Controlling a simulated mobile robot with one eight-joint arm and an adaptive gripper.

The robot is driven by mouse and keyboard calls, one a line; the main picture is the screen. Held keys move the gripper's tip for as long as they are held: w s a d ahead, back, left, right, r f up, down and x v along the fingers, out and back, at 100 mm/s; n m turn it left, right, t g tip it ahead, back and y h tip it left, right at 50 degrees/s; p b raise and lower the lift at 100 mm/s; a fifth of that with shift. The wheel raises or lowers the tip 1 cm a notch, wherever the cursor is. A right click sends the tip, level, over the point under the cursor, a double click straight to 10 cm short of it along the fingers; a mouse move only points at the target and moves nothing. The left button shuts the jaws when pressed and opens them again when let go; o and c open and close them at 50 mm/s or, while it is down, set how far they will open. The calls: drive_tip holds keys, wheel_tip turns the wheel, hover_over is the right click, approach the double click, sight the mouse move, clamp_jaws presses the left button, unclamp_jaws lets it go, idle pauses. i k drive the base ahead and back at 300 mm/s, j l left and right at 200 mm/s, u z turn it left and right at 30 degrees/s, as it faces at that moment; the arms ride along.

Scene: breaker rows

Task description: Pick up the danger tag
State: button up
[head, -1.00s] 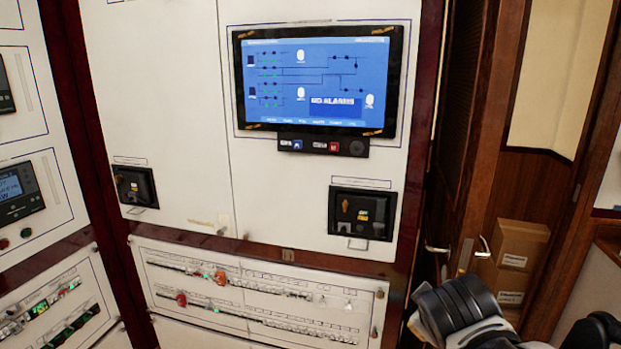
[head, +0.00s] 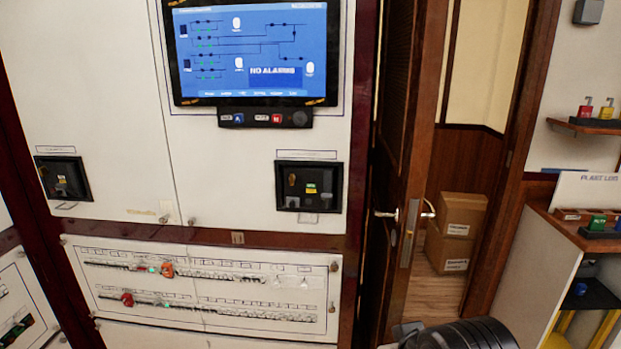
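I cannot make out a danger tag for certain. Small red and white items (head: 572,214) lie on the desk at the right edge of the head view, too small to identify. Next to them a green piece (head: 598,222) stands on a dark holder. A black rounded part of my arm shows at the bottom, right of the middle. My gripper's fingers are not in view.
The breaker panel (head: 200,262) has two rows, with red pieces at its left. A screen (head: 252,52) reads "NO ALARMS". A wooden door (head: 396,140) stands beside cardboard boxes (head: 455,232). Red and yellow padlocks (head: 596,112) stand on a wall shelf (head: 590,128).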

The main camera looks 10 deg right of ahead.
sight(585, 111)
drive_tip(key=z, duration=1.65)
